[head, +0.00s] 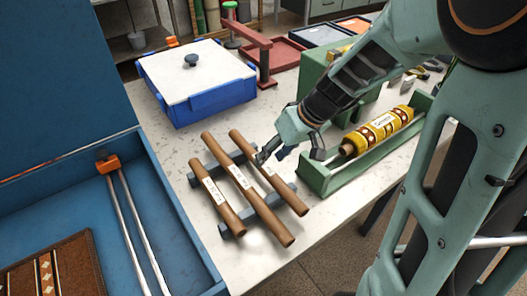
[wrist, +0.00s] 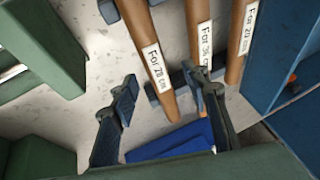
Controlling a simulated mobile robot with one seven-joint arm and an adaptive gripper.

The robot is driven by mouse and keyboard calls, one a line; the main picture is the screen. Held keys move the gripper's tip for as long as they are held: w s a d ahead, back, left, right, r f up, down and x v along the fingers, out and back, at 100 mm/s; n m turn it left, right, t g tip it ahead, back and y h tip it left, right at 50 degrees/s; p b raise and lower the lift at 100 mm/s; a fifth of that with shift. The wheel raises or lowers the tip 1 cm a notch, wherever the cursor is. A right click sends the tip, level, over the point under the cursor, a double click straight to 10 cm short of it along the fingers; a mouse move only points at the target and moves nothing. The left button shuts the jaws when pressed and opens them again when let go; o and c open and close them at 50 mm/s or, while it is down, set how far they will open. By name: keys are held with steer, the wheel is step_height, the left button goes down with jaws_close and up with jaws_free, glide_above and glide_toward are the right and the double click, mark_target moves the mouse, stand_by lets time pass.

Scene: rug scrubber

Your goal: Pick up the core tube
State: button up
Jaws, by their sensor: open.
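Three brown core tubes lie side by side on a grey-blue rack (head: 228,231), each with a white label: a short left one (head: 226,213), a long middle one (head: 262,212) and a right one (head: 287,193). My gripper (head: 287,156) is open and empty at the right tube, with one finger near its upper half. In the wrist view, the tube labelled "For 28 cm" (wrist: 139,25) appears between my fingers (wrist: 160,82). The middle tube (wrist: 202,12) is partly behind one finger. The "For 20 cm" tube (wrist: 240,14) lies farther right. Contact cannot be told.
A green cradle (head: 314,184) with a patterned yellow roll (head: 379,131) stands right of the rack. A blue box with a white lid (head: 180,70) stands behind. A large blue case (head: 80,190) borders the left. White tabletop (head: 262,262) is clear in front.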

steer(key=x, duration=0.5)
steer(key=shift+w+d+f, duration=0.1)
steer(key=shift+w+d, duration=0.15)
steer(key=shift+w, duration=0.05)
jaws_close()
